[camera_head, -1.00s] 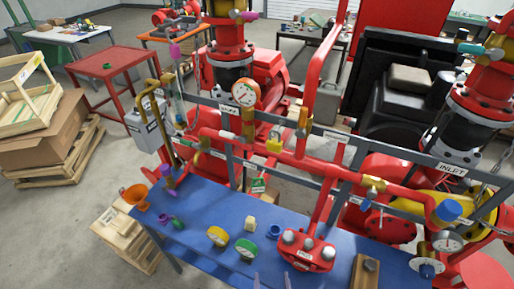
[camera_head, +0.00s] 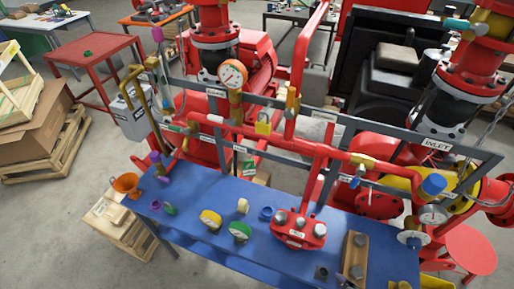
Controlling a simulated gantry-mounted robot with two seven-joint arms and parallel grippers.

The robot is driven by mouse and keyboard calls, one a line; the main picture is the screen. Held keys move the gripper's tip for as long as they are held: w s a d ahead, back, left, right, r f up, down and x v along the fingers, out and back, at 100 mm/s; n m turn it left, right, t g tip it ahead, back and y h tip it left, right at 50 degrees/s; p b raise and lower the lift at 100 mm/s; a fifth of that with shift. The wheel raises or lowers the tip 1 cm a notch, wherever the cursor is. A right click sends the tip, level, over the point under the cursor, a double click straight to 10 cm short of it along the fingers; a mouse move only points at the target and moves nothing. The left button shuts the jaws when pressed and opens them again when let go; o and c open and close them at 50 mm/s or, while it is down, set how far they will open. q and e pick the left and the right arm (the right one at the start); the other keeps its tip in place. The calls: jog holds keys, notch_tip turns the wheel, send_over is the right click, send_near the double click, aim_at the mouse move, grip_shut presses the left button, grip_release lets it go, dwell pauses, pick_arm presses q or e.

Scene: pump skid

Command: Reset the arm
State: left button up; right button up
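Neither of my grippers shows in the head view, and no part of my arms can be made out. The blue workbench (camera_head: 190,215) lies in front of the red pump skid. On it are a yellow round gauge (camera_head: 210,219), a green round gauge (camera_head: 240,231), a small cream block (camera_head: 242,206) and a blue cup-like part (camera_head: 266,213). A red manifold block (camera_head: 298,232) with grey knobs stands at the bench's middle right. All of these stand free of any gripper.
Red pipework (camera_head: 305,146) and a grey rail (camera_head: 400,135) rise behind the bench. A pressure gauge (camera_head: 232,74) sits on the pipe. A wooden crate (camera_head: 118,223) stands below. Open floor (camera_head: 45,230) lies left.

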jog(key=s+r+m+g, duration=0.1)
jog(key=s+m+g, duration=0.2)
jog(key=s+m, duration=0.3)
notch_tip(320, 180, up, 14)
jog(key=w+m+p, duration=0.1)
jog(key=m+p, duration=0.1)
jog(key=p, duration=1.1)
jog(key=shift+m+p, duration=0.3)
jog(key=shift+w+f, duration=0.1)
dwell(0.4)
